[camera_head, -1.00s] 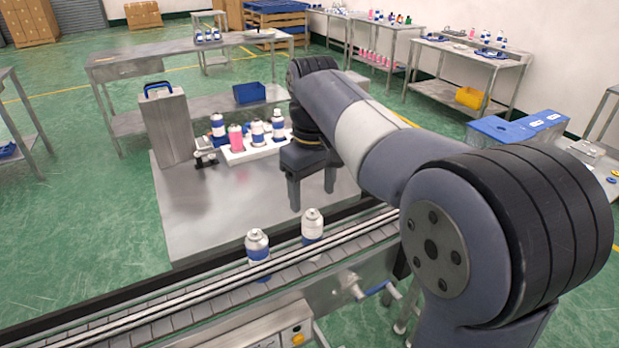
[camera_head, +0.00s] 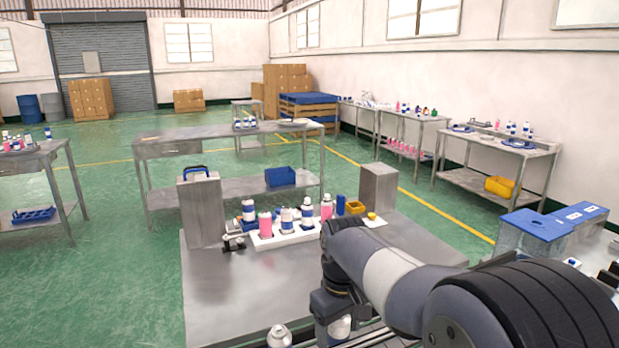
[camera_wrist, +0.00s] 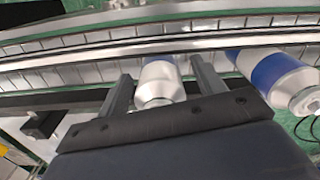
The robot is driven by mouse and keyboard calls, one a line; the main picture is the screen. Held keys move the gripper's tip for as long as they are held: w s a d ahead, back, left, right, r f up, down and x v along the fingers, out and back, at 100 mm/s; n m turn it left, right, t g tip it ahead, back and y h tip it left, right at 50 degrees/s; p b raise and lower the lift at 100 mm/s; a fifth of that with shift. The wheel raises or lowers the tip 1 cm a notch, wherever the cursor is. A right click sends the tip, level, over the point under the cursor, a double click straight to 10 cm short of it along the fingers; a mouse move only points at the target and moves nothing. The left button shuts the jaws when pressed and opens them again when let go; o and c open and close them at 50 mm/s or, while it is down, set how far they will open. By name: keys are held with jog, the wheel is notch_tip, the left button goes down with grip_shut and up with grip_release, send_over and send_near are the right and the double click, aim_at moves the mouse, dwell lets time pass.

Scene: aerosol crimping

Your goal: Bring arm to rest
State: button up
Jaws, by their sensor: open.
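My gripper (camera_wrist: 163,82) is open in the wrist view. Its two fingers stand on either side of a white and silver aerosol can (camera_wrist: 160,85) at the conveyor (camera_wrist: 60,75). I cannot tell whether the fingers touch the can. A second can with a blue band (camera_wrist: 283,80) is right of the right finger. In the head view, my gripper (camera_head: 327,312) is low at the table's near edge and partly covers a can (camera_head: 341,328). Another can top (camera_head: 279,337) is left of it at the bottom edge.
The metal worktable (camera_head: 225,300) carries a grey box with a blue handle (camera_head: 203,212), a white tray (camera_head: 262,242) with several bottles, and a plain grey box (camera_head: 378,190). A blue-lidded container (camera_head: 537,223) stands to the right. Green floor is open on the left.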

jog(key=shift+r, duration=0.15)
notch_tip(320, 180, up, 11)
jog(key=shift+f, duration=0.2)
notch_tip(320, 180, down, 11)
notch_tip(320, 180, up, 15)
jog(key=p, duration=1.1)
jog(key=shift+f, duration=0.2)
